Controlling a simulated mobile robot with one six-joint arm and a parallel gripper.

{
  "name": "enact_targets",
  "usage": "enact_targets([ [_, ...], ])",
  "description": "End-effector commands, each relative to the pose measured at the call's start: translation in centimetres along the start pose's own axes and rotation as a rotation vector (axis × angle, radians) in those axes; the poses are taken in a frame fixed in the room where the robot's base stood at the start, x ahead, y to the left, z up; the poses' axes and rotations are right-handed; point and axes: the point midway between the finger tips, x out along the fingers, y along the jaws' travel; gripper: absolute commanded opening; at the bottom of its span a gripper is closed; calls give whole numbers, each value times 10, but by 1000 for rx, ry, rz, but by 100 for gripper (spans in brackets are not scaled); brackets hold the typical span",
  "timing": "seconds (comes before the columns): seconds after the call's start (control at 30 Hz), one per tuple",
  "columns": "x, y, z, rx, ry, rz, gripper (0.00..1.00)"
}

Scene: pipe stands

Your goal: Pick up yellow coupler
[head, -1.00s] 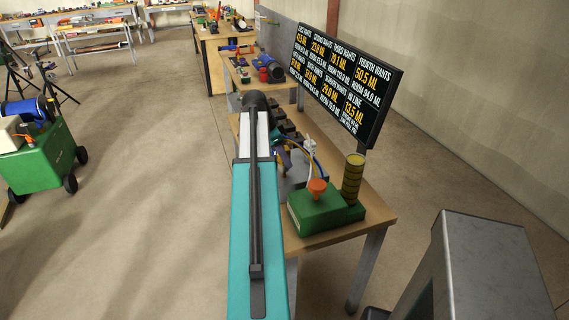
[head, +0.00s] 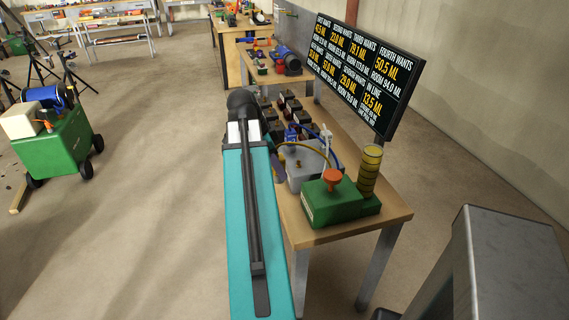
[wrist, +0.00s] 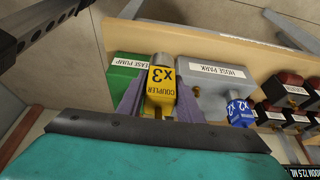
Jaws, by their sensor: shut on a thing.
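The yellow coupler (wrist: 161,78), a yellow block marked "COUPLER X3" with a metal cylinder at its end, shows in the wrist view. My gripper (wrist: 157,104) has its two purple fingers on either side of the coupler and is shut on it.
A grey box marked "HOSE PARK" (wrist: 212,92) carries a blue X2 coupler (wrist: 238,113). A green pump base (head: 337,203) with an orange knob and a yellow ringed cylinder (head: 369,170) stands on the bench (head: 390,216). Red-topped black blocks (head: 290,103) sit farther back. A sign (head: 364,80) stands right.

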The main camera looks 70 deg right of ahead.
Motion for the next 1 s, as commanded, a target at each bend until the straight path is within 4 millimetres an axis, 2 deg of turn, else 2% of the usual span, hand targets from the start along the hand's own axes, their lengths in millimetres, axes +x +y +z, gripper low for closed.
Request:
enact_targets([
  [0.23,-5,9,7,0,1,0,10],
  [0.83,-5,9,8,0,0,0,10],
  [1.0,-7,6,14,-22,0,-10,10],
])
